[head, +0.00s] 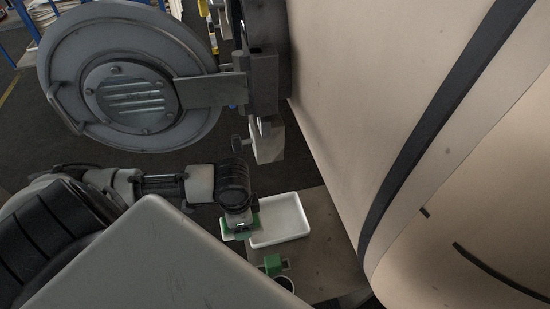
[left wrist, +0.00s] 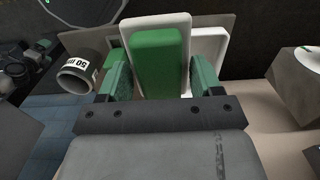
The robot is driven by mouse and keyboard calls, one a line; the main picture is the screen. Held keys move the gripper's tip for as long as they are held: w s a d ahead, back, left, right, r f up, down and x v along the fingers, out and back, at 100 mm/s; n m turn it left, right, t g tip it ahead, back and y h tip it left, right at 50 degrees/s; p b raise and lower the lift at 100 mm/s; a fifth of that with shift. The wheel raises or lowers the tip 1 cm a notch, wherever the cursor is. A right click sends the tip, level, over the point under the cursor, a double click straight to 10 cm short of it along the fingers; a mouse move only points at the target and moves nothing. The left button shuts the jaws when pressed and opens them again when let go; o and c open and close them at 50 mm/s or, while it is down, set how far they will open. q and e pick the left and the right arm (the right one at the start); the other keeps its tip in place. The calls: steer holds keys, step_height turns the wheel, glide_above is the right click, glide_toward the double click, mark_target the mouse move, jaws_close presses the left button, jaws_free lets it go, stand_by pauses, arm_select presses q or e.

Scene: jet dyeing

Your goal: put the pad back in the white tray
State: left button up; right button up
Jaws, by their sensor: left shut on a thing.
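My left gripper (head: 240,226) is shut on the pad, a green block with a white border. The pad (left wrist: 158,62) stands between the green fingers (left wrist: 160,82) in the left wrist view and hides part of what lies behind it. The white tray (head: 302,229) is a shallow rectangular dish on a small table. In the head view the gripper and pad are at its left edge, overlapping it; I cannot tell whether they touch it. The tray's inside looks empty where it shows. It also shows behind the pad in the left wrist view (left wrist: 218,40). My right gripper is not in view.
The table (head: 325,247) has a green item (head: 274,265) and a round white-rimmed cup (head: 285,282) in front of the tray. The cup, marked 50, shows in the left wrist view (left wrist: 80,75). A large beige vessel (head: 360,90) stands right; a round grey door (head: 125,75) hangs upper left.

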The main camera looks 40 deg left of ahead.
arm_select(q)
steer(key=p, duration=0.1)
glide_above(275, 221)
step_height(275, 221, down, 6)
steer(key=shift+f, duration=0.2)
step_height(275, 221, down, 4)
steer(key=shift+f+p, duration=0.1)
steer(key=shift+p, duration=0.2)
steer(key=o, duration=0.9)
steer(key=shift+c, duration=0.2)
step_height(275, 221, up, 12)
